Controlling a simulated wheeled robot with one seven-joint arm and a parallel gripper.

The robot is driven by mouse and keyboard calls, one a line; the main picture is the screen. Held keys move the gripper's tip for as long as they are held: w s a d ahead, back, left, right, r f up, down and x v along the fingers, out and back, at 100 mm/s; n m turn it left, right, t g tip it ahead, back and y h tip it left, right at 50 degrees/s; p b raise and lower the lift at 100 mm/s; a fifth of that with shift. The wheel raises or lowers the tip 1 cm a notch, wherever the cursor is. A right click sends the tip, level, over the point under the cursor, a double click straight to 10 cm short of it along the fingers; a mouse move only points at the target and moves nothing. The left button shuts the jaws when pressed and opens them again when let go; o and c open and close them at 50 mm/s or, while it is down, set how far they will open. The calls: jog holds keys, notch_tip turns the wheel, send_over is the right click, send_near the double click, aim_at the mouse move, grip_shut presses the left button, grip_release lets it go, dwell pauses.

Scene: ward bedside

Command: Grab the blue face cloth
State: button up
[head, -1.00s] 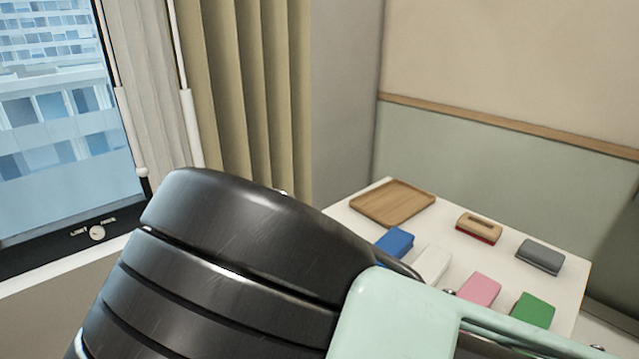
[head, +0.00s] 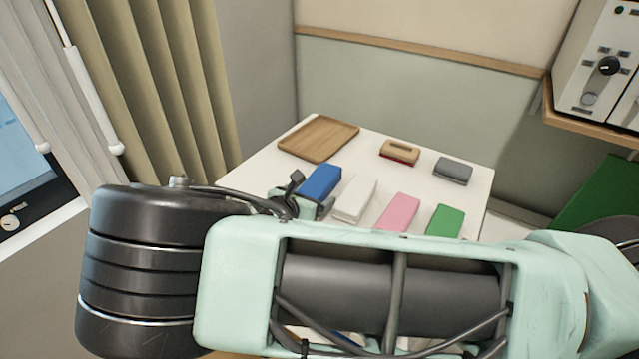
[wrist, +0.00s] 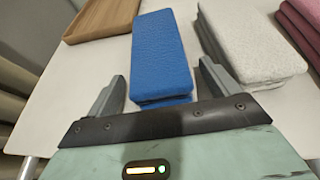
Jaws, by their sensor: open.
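The blue face cloth (head: 320,181) is a folded block lying on the white table, left in the row of cloths in the head view. In the wrist view the blue cloth (wrist: 162,55) lies just ahead of my gripper (wrist: 160,88), in line with the gap between the two fingers. My gripper (head: 297,197) is open and empty. The left fingertip is left of the cloth's near end; the right fingertip is in the gap beside the white cloth (wrist: 250,45). I cannot tell the finger height above the table.
The white cloth (head: 355,199) lies close to the right of the blue one, then a pink cloth (head: 399,212) and a green cloth (head: 445,220). A wooden tray (head: 318,138), a wooden-topped brush (head: 400,151) and a grey block (head: 453,170) are farther back on the table (head: 255,168).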

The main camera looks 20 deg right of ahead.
jog(key=c, duration=1.1)
jog(key=shift+o, duration=0.2)
